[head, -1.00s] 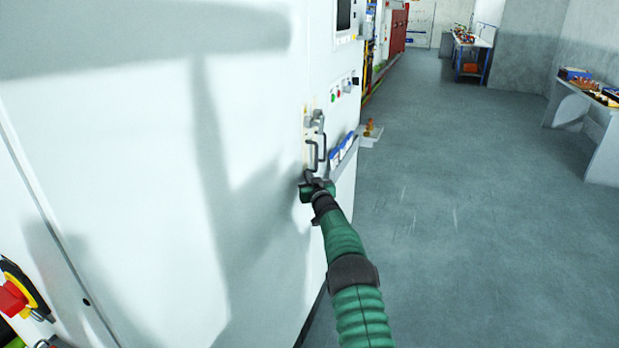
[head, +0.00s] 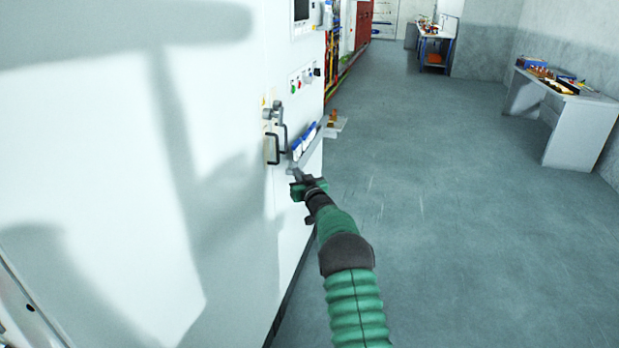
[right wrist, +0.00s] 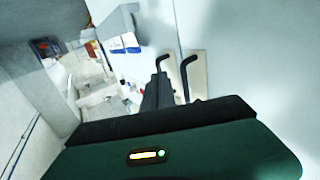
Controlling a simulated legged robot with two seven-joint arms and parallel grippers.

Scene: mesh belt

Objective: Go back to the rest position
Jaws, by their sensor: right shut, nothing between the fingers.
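My right gripper (head: 297,174) is at the end of the green arm in the head view. It is shut and empty, a little below and right of the black door handles (head: 273,149) on the white cabinet (head: 120,190). It looks apart from the handles. In the right wrist view the shut fingers (right wrist: 158,92) show beyond the green gripper body, with the handles (right wrist: 188,70) beside and past them. My left gripper is not in view.
A small shelf with blue and white items (head: 303,142) juts from the cabinet near the gripper. Control buttons (head: 303,80) sit above. Grey floor (head: 460,210) lies open to the right. A grey table (head: 580,125) and a blue-framed workbench (head: 437,45) stand farther back.

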